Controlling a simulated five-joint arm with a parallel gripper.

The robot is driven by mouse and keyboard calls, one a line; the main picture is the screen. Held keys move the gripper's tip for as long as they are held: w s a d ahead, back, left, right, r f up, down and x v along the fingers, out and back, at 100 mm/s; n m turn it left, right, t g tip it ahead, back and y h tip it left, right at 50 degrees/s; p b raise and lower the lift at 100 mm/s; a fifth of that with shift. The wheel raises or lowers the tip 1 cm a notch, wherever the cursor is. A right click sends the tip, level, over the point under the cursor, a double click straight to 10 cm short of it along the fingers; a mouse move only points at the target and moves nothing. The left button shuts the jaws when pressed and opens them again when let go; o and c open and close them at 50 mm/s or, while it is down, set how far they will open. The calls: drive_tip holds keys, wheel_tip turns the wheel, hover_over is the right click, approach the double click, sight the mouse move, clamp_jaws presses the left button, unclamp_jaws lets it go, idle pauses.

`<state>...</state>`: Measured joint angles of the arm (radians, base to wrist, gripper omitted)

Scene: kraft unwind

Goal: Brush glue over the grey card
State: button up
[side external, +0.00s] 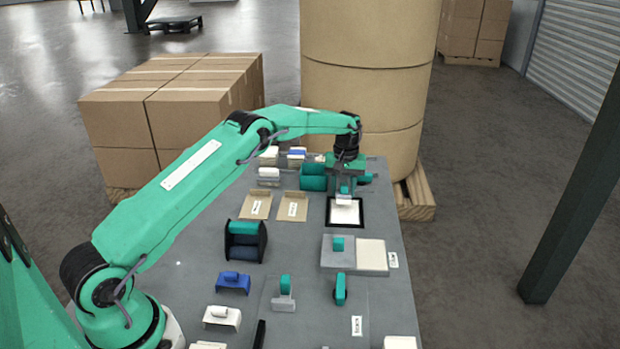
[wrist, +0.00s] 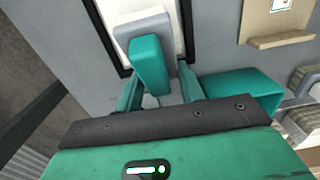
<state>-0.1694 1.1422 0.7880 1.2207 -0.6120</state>
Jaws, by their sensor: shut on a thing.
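My gripper (side external: 344,184) is at the far end of the table, shut on the teal handle of a brush (wrist: 148,62). The brush has a pale grey block head, which is over a white pad in a black frame (side external: 332,221). The framed pad also shows in the wrist view (wrist: 183,20). I cannot tell whether the head touches the white surface. A flat grey piece (side external: 331,259), which looks like the grey card, lies nearer the camera with a teal-knobbed block on it. A cream panel (side external: 371,256) adjoins it on the right.
Two tan trays (side external: 292,207) lie left of the frame. A teal and black roller stand (side external: 245,241) and several small knobbed blocks, one blue (side external: 233,283), occupy the near table. A teal box (wrist: 243,88) is close beside my gripper. A large kraft roll (side external: 370,60) stands behind.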

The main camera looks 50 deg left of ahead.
drive_tip(key=shift+w+a, duration=0.75)
drive_tip(key=shift+a, duration=0.1)
drive_tip(key=shift+w+a+f, duration=0.2)
drive_tip(key=shift+w, duration=0.05)
drive_tip(key=shift+s+d, duration=0.1)
idle(0.4)
